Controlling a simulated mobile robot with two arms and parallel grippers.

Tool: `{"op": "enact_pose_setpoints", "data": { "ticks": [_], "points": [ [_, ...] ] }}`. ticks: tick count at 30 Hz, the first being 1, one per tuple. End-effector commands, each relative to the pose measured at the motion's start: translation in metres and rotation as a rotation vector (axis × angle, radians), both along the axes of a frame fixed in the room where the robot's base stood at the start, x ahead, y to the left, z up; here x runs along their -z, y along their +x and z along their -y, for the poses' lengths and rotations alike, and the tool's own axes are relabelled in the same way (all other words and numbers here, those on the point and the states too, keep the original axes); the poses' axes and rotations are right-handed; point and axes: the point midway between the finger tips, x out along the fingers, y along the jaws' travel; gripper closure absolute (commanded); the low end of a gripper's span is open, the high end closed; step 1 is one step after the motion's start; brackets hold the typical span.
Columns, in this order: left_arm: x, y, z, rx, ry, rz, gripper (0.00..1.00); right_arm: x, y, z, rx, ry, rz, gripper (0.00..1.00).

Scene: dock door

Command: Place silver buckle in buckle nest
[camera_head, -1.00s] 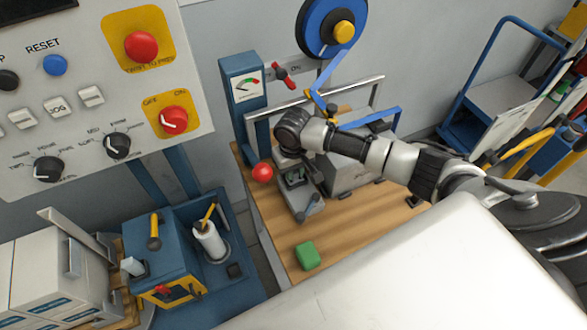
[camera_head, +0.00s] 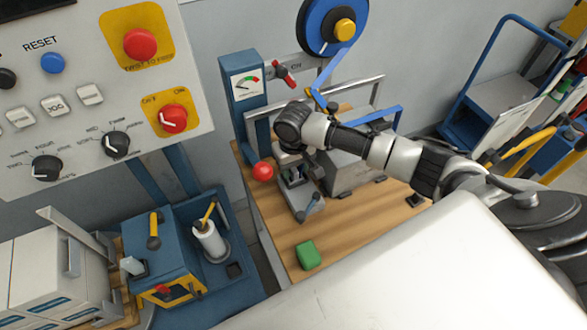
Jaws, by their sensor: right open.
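My right gripper (camera_head: 291,158) reaches in from the right and points down over a small grey fixture (camera_head: 303,196) on the wooden bench. Its jaws are open, largely hidden under the dark round wrist. The fixture has a dark recess and a small lever at its front; it may be the buckle nest, but I cannot tell for sure. I cannot make out the silver buckle; the wrist hides part of the fixture. My left gripper is not in view.
A red ball knob (camera_head: 262,171) is close left of the gripper. A green block (camera_head: 308,255) lies on the bench (camera_head: 345,232) in front. A gauge post (camera_head: 247,88) and blue strap reel (camera_head: 333,22) stand behind. A control panel (camera_head: 95,105) fills the upper left.

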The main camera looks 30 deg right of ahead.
Motion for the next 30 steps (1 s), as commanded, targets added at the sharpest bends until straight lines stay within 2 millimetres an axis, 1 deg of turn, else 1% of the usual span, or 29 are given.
{"op": "enact_pose_setpoints", "data": {
  "ticks": [1, 6, 9, 13, 15, 19, 30],
  "points": [
    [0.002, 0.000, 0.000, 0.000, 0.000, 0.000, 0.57, -0.013, 0.002, 0.000, -0.001, 0.002, 0.008, 0.56],
    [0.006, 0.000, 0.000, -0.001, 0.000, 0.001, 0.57, -0.054, 0.003, 0.000, 0.000, 0.002, 0.012, 0.56],
    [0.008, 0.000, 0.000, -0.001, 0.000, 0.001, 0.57, -0.074, 0.004, 0.000, -0.001, 0.002, 0.013, 0.56],
    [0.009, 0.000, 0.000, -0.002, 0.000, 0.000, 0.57, -0.094, 0.004, 0.000, 0.001, 0.003, 0.013, 0.56],
    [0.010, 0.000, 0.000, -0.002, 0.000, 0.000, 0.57, -0.101, 0.004, 0.000, 0.001, 0.002, 0.011, 0.56],
    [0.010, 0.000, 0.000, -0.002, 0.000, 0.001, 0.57, -0.107, 0.004, 0.000, 0.001, 0.002, 0.011, 0.56],
    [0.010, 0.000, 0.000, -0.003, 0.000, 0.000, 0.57, -0.108, 0.004, 0.000, 0.001, 0.002, 0.011, 0.56]
  ]
}}
